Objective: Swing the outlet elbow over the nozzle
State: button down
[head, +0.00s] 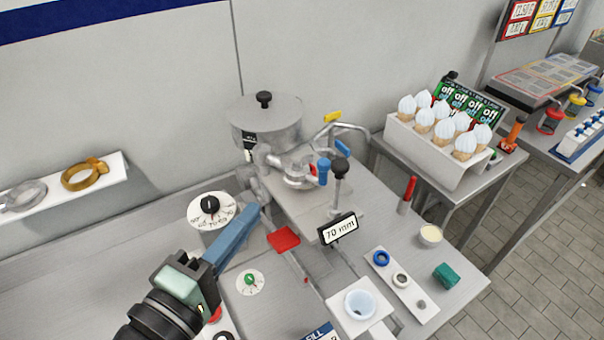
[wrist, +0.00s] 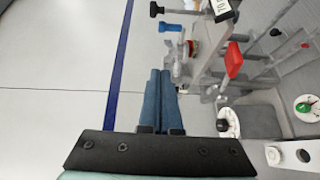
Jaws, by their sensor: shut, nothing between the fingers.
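A round grey metal vessel (head: 264,125) with a black lid knob stands at the back of the bench. Grey outlet pipework (head: 298,172) with a blue handle (head: 323,170) sits at its lower right. A bent grey pipe (head: 343,127) with a yellow tab and a blue end rises beside it. I cannot tell which of these pipes is the outlet elbow or the nozzle. In the wrist view, the blue handle (wrist: 170,27) and pipework lie beyond the fingers. My gripper (head: 252,212) has long blue fingers, shut and empty, left of and apart from the pipework; they also show in the wrist view (wrist: 160,73).
A white dial (head: 211,209) stands just left of my fingertips, and a red pad (head: 284,239) lies to their right. A "70 mm" sign (head: 338,230) stands before the pipework. A rack of cones (head: 440,155) is at the right. The front right bench holds small parts.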

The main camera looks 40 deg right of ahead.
aim_at(322, 168)
jog(key=p+x, duration=0.1)
jog(key=x, duration=0.2)
jog(key=s+p+x, duration=0.1)
jog(key=x, duration=0.3)
jog(key=d+p+x, duration=0.1)
jog(key=x, duration=0.2)
jog(key=shift+s+d+r+p, duration=0.15)
jog(key=shift+s+p, duration=0.2)
jog(key=shift+p, duration=0.05)
jog(key=shift+s+d, duration=0.15)
jog(key=shift+d, duration=0.3)
jog(key=shift+d, duration=0.35)
jog(key=d, duration=0.4)
jog(key=shift+w+d, duration=0.3)
jog(key=shift+w, duration=0.05)
jog(key=shift+a, duration=0.1)
